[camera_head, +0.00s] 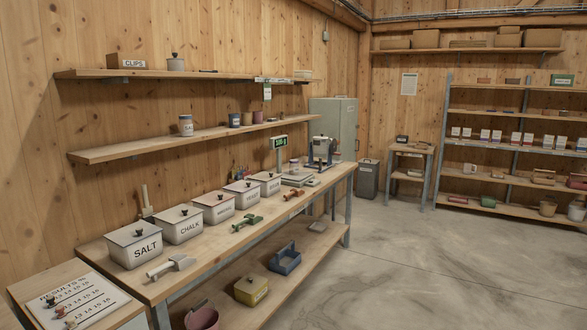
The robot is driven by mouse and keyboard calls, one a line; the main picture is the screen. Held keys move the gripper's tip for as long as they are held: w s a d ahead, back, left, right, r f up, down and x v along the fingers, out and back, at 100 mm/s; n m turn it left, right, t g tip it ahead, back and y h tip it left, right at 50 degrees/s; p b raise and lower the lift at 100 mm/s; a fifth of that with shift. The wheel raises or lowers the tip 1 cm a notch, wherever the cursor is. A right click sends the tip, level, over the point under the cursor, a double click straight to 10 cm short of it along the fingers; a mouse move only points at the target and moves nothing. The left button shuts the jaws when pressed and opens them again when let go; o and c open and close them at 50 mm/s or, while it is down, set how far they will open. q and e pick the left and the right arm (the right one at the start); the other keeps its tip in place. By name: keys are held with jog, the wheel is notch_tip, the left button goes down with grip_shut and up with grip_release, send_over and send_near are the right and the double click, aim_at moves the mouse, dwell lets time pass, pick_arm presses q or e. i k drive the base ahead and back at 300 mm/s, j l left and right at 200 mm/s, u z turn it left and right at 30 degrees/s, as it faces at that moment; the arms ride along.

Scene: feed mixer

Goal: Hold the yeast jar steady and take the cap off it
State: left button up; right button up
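Neither of my grippers is in view. No jar's label can be read as yeast from here. A small jar (294,164) stands at the far part of the bench, near the scale. A row of white lidded bins with black knobs stands on the bench, including the salt bin (134,246) and chalk bin (182,225). The labels on the farther bins, such as this one (241,194), are too small to read surely.
The long workbench (215,249) runs along the left wall. A scale (298,179) stands at the far end. A storage rack (490,201) stands at the back right. The concrete floor (430,270) is clear.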

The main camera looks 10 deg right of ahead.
aim_at(294, 168)
jog(key=i+l, duration=0.2)
jog(key=i+l+u, duration=0.1)
jog(key=l, duration=0.35)
jog(key=i+l, duration=0.3)
jog(key=i+l+u, duration=0.1)
jog(key=i+l, duration=0.3)
jog(key=l, duration=0.35)
jog(key=i+l+u, duration=0.1)
jog(key=l, duration=0.25)
jog(key=i, duration=0.1)
